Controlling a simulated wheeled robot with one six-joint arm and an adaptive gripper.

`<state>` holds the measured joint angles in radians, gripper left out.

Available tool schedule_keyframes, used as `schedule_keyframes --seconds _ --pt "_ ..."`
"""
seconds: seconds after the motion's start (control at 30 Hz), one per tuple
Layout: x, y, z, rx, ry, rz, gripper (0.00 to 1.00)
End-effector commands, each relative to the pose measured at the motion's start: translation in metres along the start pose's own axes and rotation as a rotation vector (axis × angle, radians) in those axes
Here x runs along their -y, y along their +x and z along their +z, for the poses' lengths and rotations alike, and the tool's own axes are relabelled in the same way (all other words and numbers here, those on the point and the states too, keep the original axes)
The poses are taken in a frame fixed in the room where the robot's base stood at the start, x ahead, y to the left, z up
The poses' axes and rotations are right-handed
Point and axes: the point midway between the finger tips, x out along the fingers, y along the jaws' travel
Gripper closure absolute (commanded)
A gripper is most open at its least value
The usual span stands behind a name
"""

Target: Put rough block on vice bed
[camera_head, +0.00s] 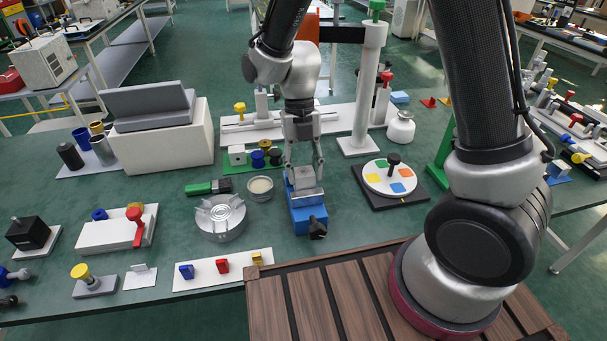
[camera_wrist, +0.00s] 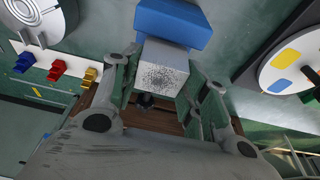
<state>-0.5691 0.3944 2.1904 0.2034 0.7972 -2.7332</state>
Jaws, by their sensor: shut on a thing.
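The rough block (camera_wrist: 160,72) is light grey with a dark speckled face. In the wrist view it sits between the fingers of my gripper (camera_wrist: 158,85), which is shut on it. In the head view my gripper (camera_head: 303,180) points down over the blue vice (camera_head: 309,217), with the grey block (camera_head: 302,173) between its fingers. The vice has a black handle at its front. Its blue body also shows beside the block in the wrist view (camera_wrist: 172,22). The bed is largely hidden by the block and fingers, and I cannot tell whether the block touches it.
A round dish (camera_head: 260,188) and a silver round fixture (camera_head: 221,217) stand left of the vice. A colour-patched turntable (camera_head: 378,181) stands to its right. A white post (camera_head: 365,90) rises behind. A strip with coloured clips (camera_head: 223,268) lies at front left.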

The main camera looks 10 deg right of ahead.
Motion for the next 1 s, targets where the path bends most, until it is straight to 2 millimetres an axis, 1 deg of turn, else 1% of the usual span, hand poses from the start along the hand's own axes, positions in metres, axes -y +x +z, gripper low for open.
schedule_keyframes --seconds 0.03,0.13,0.47,0.5,0.57,0.6,0.87,1.0 --pt "0.000 0.009 0.002 -0.004 0.001 -0.002 0.88" --pt "0.000 0.018 0.005 -0.001 0.000 -0.001 0.88" --pt "0.000 0.021 0.006 0.000 0.000 0.000 0.88" --pt "0.000 0.020 0.006 0.000 0.000 0.000 0.49" --pt "0.000 0.020 0.006 0.000 0.000 0.000 0.38" --pt "0.000 0.020 0.006 0.000 0.000 0.000 0.34" --pt "0.000 0.020 0.006 0.000 0.000 0.000 0.34" --pt "0.000 0.012 0.005 0.002 0.000 0.001 0.34"
